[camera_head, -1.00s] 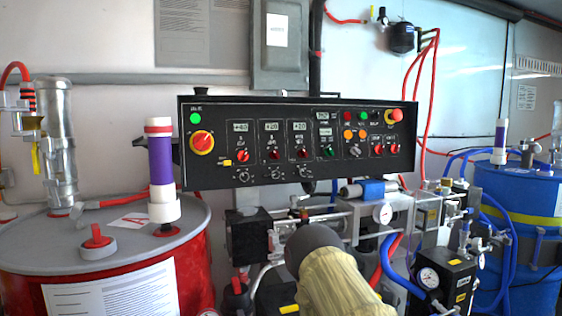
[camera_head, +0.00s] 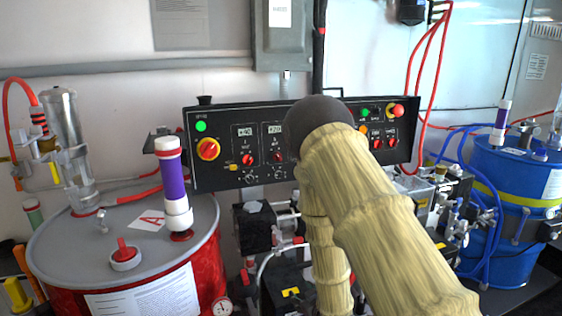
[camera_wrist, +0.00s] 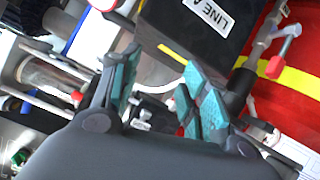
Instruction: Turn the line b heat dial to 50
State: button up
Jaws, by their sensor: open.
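The black control panel (camera_head: 222,180) is mounted at the wall in the head view, with displays and several red knobs and small dark dials. Two small dials (camera_head: 252,178) show at its lower edge. My arm covers the middle of the panel. The label for the line b heat dial is too small to read, and that dial may be hidden behind my arm. My gripper (camera_wrist: 160,65) shows in the wrist view, with its teal-padded fingers apart and nothing between them. Beyond the fingers is a black box labelled LINE A (camera_wrist: 200,30). The panel dials are not visible in that view.
A red drum (camera_head: 70,245) with a purple-banded tube (camera_head: 172,178) stands at left, and a blue drum (camera_head: 520,185) at right. Pumps, red and blue hoses and a black block (camera_head: 253,228) crowd the space below the panel. A grey box (camera_head: 283,45) hangs above it.

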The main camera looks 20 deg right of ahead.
aim_at(279, 175)
jog(key=w+r+n+t+y+p, duration=0.15)
jog(key=w+r+p, duration=0.25)
jog(key=r, duration=0.6)
jog(key=w+r+t+p, duration=0.2)
jog(key=w+r+p, duration=0.1)
jog(key=r, duration=0.8)
jog(key=w+r+n+t+y+p, duration=0.15)
jog(key=w+r+p, duration=0.25)
jog(key=r, duration=0.6)
jog(key=shift+h, duration=0.5)
jog(key=w+p, duration=0.1)
jog(key=w, duration=0.2)
jog(key=w+p, duration=0.1)
jog(key=w, duration=0.3)
jog(key=w+a+p, duration=0.1)
jog(key=w, duration=0.2)
jog(key=shift+w, duration=0.35)
jog(key=shift+d, duration=0.1)
grip_shut()
